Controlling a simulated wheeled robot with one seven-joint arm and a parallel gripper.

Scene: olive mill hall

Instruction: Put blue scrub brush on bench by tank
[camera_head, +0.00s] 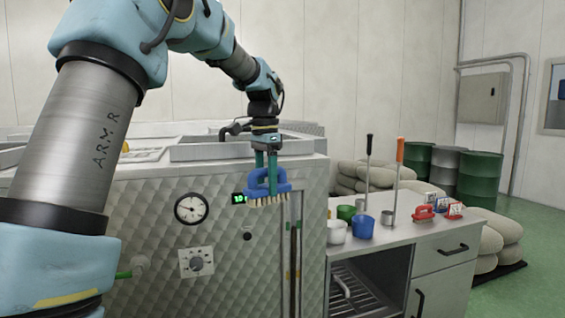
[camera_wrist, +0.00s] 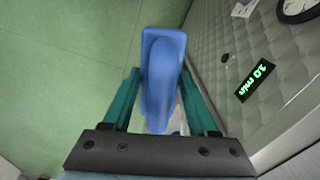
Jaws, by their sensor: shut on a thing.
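The blue scrub brush (camera_head: 268,188) has pale bristles pointing down. My gripper (camera_head: 266,172) is shut on its handle and holds it in the air in front of the quilted metal tank (camera_head: 140,215), left of the bench. In the wrist view the blue brush (camera_wrist: 162,75) sits between the green fingers of my gripper (camera_wrist: 155,100), with green floor below. The bench (camera_head: 400,236) with a grey top stands right beside the tank.
On the bench are a white cup (camera_head: 336,231), a green cup (camera_head: 346,212), a blue cup (camera_head: 363,226), two upright long-handled tools, a red brush (camera_head: 422,214) and small cards. Sacks (camera_head: 468,232) and drums (camera_head: 480,178) stand behind.

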